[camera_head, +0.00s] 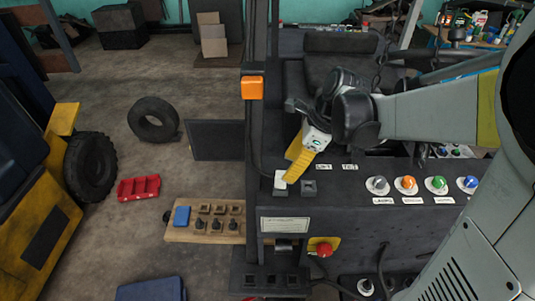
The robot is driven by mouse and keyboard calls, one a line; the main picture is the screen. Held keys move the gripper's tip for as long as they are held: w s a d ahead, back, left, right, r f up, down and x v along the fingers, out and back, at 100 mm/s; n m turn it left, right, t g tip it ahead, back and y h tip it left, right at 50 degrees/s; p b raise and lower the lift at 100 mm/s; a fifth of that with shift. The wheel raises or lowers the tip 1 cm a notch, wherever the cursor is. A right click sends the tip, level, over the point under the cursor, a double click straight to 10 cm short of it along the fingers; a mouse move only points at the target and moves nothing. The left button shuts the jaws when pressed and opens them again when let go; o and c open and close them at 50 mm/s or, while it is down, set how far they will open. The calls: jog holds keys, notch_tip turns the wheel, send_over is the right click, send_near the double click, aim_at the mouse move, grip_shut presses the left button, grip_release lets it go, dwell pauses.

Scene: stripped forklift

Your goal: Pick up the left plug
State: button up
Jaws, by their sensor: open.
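The left plug (280,180) is a small pale block at the left end of the dark console top. It seems to sit at a square socket, and a dark cable appears to run to it from the upper left. My gripper (288,174) comes in from the upper right with yellow ribbed fingers tilted down and left. The fingertips are right at the plug and partly cover it. I cannot tell whether they touch it. The gap between the fingers does not show clearly. A second square socket (309,187) lies just right of the plug.
Knobs with coloured caps (408,185) line the console to the right. A red button (323,249) is on the front face. A dark post with an orange lamp (252,88) stands close left. A wooden board with switches (205,220) lies lower left.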

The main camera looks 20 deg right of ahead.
aim_at(282, 174)
jog(key=x, duration=0.5)
jog(key=shift+w+a+p, duration=0.1)
jog(key=shift+a+p, duration=0.15)
jog(key=shift+p, duration=0.15)
jog(key=shift+r, duration=0.1)
jog(key=c, duration=0.3)
grip_shut()
